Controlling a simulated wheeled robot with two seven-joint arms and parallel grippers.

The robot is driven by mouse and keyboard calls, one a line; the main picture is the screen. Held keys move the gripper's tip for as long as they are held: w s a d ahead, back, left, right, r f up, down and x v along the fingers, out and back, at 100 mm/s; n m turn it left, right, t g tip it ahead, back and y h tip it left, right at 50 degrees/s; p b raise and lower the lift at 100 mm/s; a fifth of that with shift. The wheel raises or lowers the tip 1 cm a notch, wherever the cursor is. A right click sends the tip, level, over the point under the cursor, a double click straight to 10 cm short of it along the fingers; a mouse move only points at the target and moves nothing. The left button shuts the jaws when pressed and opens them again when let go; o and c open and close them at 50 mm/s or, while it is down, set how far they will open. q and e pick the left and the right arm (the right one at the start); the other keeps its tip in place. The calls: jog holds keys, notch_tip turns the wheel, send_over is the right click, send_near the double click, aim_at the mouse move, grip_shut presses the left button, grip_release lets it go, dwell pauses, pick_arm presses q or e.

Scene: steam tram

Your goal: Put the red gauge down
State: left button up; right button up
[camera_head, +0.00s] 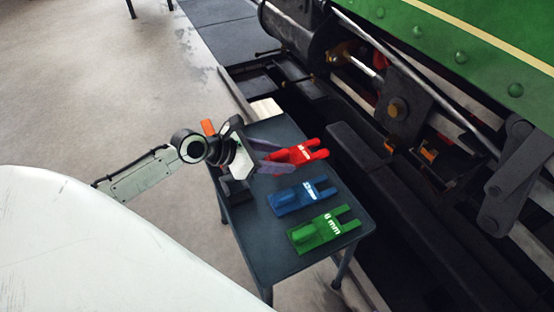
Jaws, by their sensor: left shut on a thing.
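The red gauge (306,152) is a flat forked piece with white lettering. It is at the far part of a small dark table (262,238), its prongs pointing right. My left gripper (272,160) comes in from the left and is shut on the red gauge at its left end. The fingers partly hide that end. I cannot tell whether the gauge touches the tabletop or is just above it. My right gripper is not in view.
A blue gauge (303,194) and a green gauge (324,230) marked 6 mm lie nearer on the table. The green tram (480,50) with dark rods and running gear stands close on the right. Open floor (90,90) lies to the left.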

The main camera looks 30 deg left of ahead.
pick_arm(q)
jog(key=shift+r, duration=0.1)
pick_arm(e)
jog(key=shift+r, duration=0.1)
pick_arm(q)
jog(key=shift+f+p, duration=0.3)
jog(key=shift+f, duration=0.2)
jog(key=o, duration=1.4)
jog(key=shift+f, duration=0.15)
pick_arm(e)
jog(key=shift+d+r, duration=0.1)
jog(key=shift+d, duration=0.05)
pick_arm(q)
jog(key=shift+r, duration=0.25)
jog(key=p+v, duration=0.2)
jog(key=v, duration=0.4)
jog(key=p+v, duration=0.2)
jog(key=v, duration=0.4)
jog(key=shift+a+r, duration=0.1)
jog(key=shift+r, duration=0.3)
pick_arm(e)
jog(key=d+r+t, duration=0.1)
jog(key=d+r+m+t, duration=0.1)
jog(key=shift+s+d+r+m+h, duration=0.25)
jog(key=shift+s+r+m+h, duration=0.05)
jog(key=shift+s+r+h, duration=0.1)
